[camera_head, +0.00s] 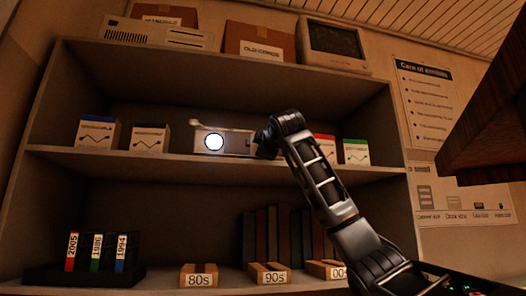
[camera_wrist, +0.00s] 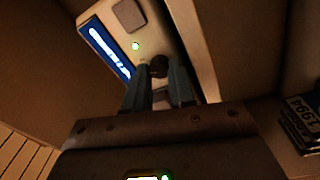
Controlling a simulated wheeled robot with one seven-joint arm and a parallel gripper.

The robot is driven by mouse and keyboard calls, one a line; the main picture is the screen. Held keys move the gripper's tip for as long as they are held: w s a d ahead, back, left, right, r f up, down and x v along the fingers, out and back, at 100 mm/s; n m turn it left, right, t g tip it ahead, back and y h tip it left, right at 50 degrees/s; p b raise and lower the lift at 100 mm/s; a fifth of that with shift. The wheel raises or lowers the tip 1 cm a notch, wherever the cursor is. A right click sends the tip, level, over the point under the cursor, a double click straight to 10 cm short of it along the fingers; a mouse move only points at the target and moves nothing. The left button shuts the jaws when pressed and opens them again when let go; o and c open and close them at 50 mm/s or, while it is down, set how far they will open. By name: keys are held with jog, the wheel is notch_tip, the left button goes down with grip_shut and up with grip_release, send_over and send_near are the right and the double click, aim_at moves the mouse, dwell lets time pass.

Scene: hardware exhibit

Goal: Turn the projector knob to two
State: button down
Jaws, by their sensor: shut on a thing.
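The projector (camera_head: 235,143) sits on the upper shelf, pale and boxy, with a bright round lens lit on its front. My gripper (camera_head: 268,136) is at the projector's right side, and its fingers are mostly hidden there by my arm. In the wrist view, my gripper (camera_wrist: 168,80) has its two fingers shut on a small dark round knob (camera_wrist: 159,66) on the projector's pale face (camera_wrist: 172,42). A blue panel with a white strip (camera_wrist: 106,48), a grey square button and a small lit light lie near the knob. I cannot read the knob's setting.
Small labelled boxes (camera_head: 98,134) stand left of the projector, and others (camera_head: 356,151) stand to its right, close to my arm. The shelf board (camera_head: 200,158) runs beneath. A dark wooden piece (camera_head: 490,130) juts in at the right.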

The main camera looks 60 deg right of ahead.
jog(key=shift+f+m, duration=0.15)
jog(key=shift+m, duration=2.25)
jog(key=c, duration=1.2)
grip_release()
jog(key=b+v, duration=0.2)
jog(key=v, duration=0.6)
jog(key=shift+w, duration=0.1)
